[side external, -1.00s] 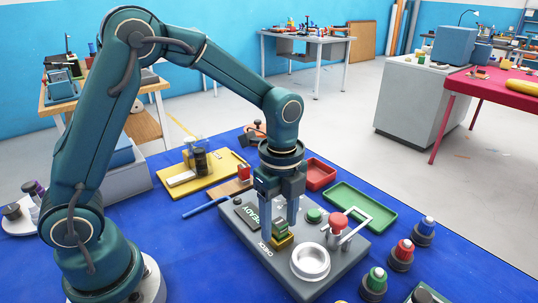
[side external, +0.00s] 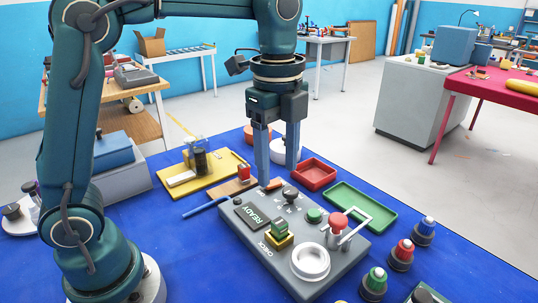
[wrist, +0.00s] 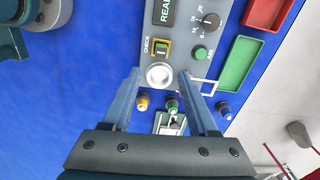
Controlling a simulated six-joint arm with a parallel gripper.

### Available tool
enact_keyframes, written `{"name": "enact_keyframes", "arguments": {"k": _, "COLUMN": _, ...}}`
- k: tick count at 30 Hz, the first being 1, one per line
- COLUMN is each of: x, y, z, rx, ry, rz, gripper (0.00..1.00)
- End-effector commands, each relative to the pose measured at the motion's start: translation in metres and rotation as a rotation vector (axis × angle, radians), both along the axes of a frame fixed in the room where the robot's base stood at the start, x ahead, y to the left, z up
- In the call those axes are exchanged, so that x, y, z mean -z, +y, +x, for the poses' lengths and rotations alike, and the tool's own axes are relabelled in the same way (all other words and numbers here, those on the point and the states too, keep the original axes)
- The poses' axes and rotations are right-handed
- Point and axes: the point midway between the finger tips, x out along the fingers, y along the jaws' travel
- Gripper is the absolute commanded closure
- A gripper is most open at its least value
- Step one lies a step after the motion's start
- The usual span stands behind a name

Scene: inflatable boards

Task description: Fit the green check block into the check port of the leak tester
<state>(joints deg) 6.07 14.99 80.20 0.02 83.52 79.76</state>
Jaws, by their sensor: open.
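The leak tester (side external: 318,225) is a grey box with a READY display and a CHECK label. The green check block (side external: 280,227) stands upright in the yellow-rimmed check port (side external: 282,243), its upper part showing above the rim. It also shows in the wrist view (wrist: 162,47) beside the CHECK lettering. How deep it sits I cannot tell. My gripper (side external: 278,177) is open and empty, raised above the tester and clear of the block. In the wrist view its fingers (wrist: 160,74) are spread wide with nothing between them.
Red (side external: 315,174) and green trays (side external: 360,208) lie behind. Several capped connectors (side external: 402,255) stand at the front right.

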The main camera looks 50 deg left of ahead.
Motion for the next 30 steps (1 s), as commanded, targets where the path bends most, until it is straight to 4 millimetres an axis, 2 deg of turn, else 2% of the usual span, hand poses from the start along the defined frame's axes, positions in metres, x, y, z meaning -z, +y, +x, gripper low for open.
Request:
{"name": "enact_keyframes", "arguments": {"k": 4, "x": -0.011, "y": 0.008, "z": -0.022, "rx": -0.259, "ry": -0.085, "rz": -0.025, "gripper": 0.41}}
{"name": "enact_keyframes", "arguments": {"k": 8, "x": -0.014, "y": 0.015, "z": -0.049, "rx": -0.572, "ry": -0.178, "rz": -0.077, "gripper": 0.41}}
{"name": "enact_keyframes", "arguments": {"k": 12, "x": -0.008, "y": 0.022, "z": -0.077, "rx": -0.905, "ry": -0.269, "rz": -0.165, "gripper": 0.41}}
{"name": "enact_keyframes", "arguments": {"k": 18, "x": 0.011, "y": 0.028, "z": -0.106, "rx": -1.282, "ry": -0.351, "rz": -0.304, "gripper": 0.41}}
{"name": "enact_keyframes", "arguments": {"k": 24, "x": 0.022, "y": 0.029, "z": -0.116, "rx": -1.448, "ry": -0.377, "rz": -0.379, "gripper": 0.41}}
{"name": "enact_keyframes", "arguments": {"k": 30, "x": 0.023, "y": 0.029, "z": -0.117, "rx": -1.464, "ry": -0.376, "rz": -0.384, "gripper": 0.41}}
